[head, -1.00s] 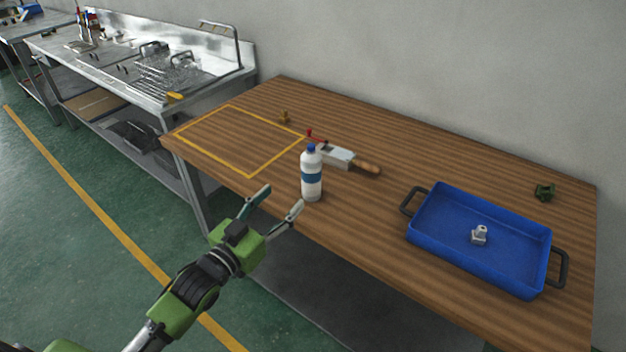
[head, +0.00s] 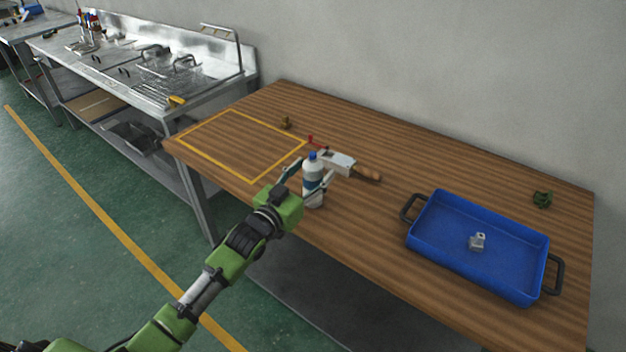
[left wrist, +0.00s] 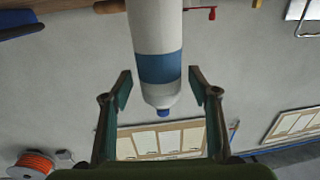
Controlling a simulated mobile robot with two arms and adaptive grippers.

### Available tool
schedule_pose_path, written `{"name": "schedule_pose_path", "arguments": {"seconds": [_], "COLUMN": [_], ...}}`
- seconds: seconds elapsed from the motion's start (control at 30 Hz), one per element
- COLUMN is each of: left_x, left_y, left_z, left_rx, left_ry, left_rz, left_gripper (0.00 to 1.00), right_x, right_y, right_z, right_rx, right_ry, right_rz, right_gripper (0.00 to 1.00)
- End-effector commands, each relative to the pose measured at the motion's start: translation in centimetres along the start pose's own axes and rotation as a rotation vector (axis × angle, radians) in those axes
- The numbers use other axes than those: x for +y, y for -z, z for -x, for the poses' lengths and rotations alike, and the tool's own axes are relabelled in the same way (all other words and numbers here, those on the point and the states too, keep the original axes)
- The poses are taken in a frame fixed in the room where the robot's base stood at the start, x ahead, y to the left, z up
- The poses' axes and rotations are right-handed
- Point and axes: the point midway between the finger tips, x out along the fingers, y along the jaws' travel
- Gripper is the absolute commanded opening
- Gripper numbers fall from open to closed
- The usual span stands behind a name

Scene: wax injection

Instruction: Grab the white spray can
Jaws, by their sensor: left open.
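The white spray can (head: 313,176) stands upright near the front edge of the wooden table. It has a blue band and a blue cap. My left gripper (head: 308,180) is open, with its fingers on either side of the can in the head view. Gaps show between the can and both fingers there. Part of the can is hidden behind a finger in the head view. My right gripper is not in view.
A tool with a wooden handle (head: 367,173) lies just behind the can. A blue tray (head: 480,275) with a small metal part (head: 478,241) stands to the right. A yellow square outline (head: 213,161) marks clear table at left. A green part (head: 542,199) lies at far right.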

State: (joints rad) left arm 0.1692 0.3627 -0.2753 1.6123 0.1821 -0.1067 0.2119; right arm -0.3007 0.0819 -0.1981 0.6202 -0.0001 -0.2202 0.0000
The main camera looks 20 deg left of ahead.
Motion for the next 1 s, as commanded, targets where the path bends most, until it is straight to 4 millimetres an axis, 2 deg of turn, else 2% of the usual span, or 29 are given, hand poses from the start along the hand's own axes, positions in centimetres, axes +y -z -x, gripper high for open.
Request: {"name": "schedule_pose_path", "arguments": {"seconds": [0.1,0.33,0.5,0.53,0.87,1.0], "left_x": [0.0,0.0,0.0,0.0,0.0,0.0], "left_y": [0.0,-0.1,-0.1,-0.1,0.1,1.1], "left_z": [-0.9,-0.9,-0.9,-0.9,-0.9,-0.9], "left_rx": [-0.001,-0.001,-0.001,-0.001,0.001,0.004], "left_ry": [0.001,0.000,0.000,0.000,0.000,0.000], "left_rz": [-0.001,-0.001,-0.001,-0.001,-0.001,-0.002], "left_gripper": [0.55,0.55,0.11,0.09,0.09,0.09], "right_x": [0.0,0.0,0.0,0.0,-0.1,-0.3], "right_y": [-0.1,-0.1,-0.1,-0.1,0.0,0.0], "right_z": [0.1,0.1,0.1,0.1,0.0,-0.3], "right_rx": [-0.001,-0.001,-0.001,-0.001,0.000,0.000], "right_ry": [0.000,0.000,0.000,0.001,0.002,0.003], "right_rz": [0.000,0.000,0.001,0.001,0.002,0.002], "right_gripper": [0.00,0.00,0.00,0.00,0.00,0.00]}}
